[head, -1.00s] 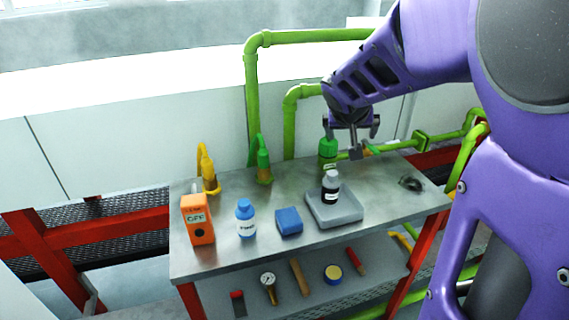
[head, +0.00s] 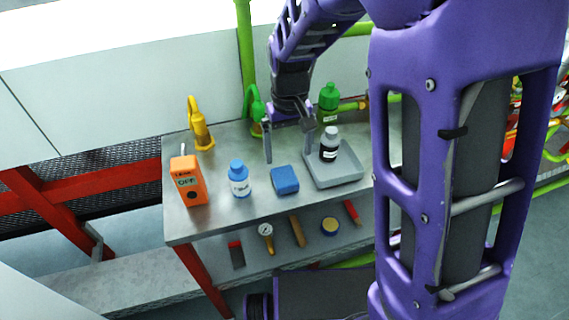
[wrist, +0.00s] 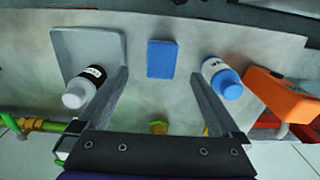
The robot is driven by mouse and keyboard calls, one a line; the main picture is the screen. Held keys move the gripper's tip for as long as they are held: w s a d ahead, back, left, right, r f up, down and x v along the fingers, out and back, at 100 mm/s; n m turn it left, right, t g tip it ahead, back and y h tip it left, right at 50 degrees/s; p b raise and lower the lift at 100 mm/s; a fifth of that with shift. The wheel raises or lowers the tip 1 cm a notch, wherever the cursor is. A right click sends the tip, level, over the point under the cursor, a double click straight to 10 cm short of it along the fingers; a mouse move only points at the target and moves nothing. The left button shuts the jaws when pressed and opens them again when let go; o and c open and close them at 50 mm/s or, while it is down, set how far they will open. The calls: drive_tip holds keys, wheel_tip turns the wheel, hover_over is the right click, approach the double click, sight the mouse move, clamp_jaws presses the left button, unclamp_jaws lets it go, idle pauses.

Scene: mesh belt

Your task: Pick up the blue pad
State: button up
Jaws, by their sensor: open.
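The blue pad (head: 285,180) is a small blue block lying flat on the metal table, between a blue-capped bottle and a grey tray. In the wrist view the blue pad (wrist: 161,59) lies beyond the fingertips, roughly in line with the gap between them. My gripper (head: 288,152) is open and empty, above the table and behind the pad in the head view. In the wrist view the two fingers of my gripper (wrist: 158,75) stand wide apart, with nothing between them.
The grey tray (head: 349,178) holds a dark bottle with a white cap (head: 329,144). The blue-capped bottle (head: 239,180) and an orange box (head: 187,182) stand left of the pad. Several tools lie on the lower shelf.

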hover_over(286, 179)
drive_tip(key=f, duration=0.5)
drive_tip(key=shift+s+d, duration=0.1)
drive_tip(key=shift+d, duration=0.15)
drive_tip(key=shift+a+f+b, duration=0.15)
drive_tip(key=shift+f+b, duration=0.05)
drive_tip(key=shift+f, duration=1.1)
drive_tip(key=shift+a+f+b, duration=0.1)
drive_tip(key=shift+f+b, duration=0.05)
drive_tip(key=shift+f, duration=1.1)
drive_tip(key=c, duration=1.3)
drive_tip(key=shift+o, duration=0.2)
wheel_tip(286, 179, up, 10)
drive_tip(key=shift+p, duration=0.35)
drive_tip(key=o, duration=0.8)
drive_tip(key=c, duration=0.7)
